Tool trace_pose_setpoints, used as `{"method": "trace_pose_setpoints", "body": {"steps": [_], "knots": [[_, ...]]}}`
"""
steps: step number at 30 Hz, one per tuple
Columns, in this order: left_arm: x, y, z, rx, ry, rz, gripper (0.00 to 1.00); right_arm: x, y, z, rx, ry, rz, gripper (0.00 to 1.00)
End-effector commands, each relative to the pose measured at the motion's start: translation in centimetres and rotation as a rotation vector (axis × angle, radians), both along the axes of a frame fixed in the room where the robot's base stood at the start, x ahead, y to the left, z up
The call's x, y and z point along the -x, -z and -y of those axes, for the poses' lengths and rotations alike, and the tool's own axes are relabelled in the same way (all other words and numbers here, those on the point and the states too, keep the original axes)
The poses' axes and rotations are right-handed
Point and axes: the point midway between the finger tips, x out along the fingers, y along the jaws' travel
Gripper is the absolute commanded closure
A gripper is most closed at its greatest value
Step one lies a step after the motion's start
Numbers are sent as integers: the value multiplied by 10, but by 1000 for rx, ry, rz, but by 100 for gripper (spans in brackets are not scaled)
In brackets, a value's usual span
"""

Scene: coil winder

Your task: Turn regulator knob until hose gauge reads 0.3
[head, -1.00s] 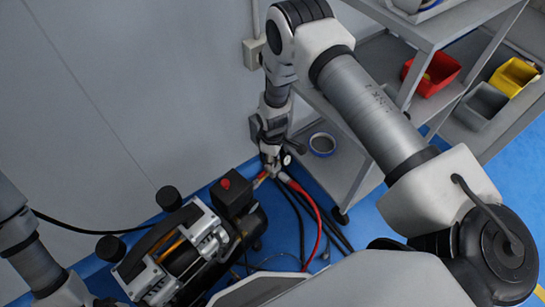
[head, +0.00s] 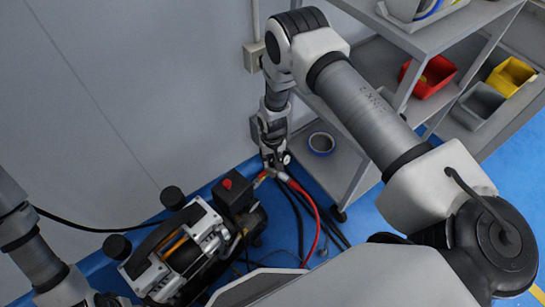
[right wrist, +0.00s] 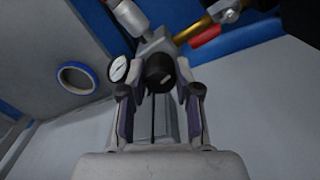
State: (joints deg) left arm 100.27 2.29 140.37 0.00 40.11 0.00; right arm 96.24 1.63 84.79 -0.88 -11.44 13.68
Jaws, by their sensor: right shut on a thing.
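The black regulator knob (right wrist: 160,72) is between the fingers of my right gripper (right wrist: 158,92) in the right wrist view. The fingers are shut on it. The round white hose gauge (right wrist: 118,69) is just left of the knob; its needle and reading are too small to make out. In the head view my right gripper (head: 273,160) points down at the regulator, with the gauge (head: 287,158) beside it and the knob hidden. My left arm shows at the left edge of the head view, but its gripper's fingers cannot be seen.
The compressor (head: 190,245) with a red-topped black box stands left of the regulator. A red hose (head: 315,215) and black cables run on the blue floor. A grey shelf cart (head: 350,165) on the right holds a blue-rimmed roll (head: 321,143) and bins.

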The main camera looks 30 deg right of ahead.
Motion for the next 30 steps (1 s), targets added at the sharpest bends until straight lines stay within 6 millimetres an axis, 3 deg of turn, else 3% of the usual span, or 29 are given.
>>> {"method": "trace_pose_setpoints", "body": {"steps": [21, 30], "knots": [[0, -15, 0, 0, 0, 0, 49, 1, 0, 0, 0, 663, -2, 100], [0, -18, 0, 0, 0, 0, 49, 1, 0, 0, 1, 846, -2, 100]]}}
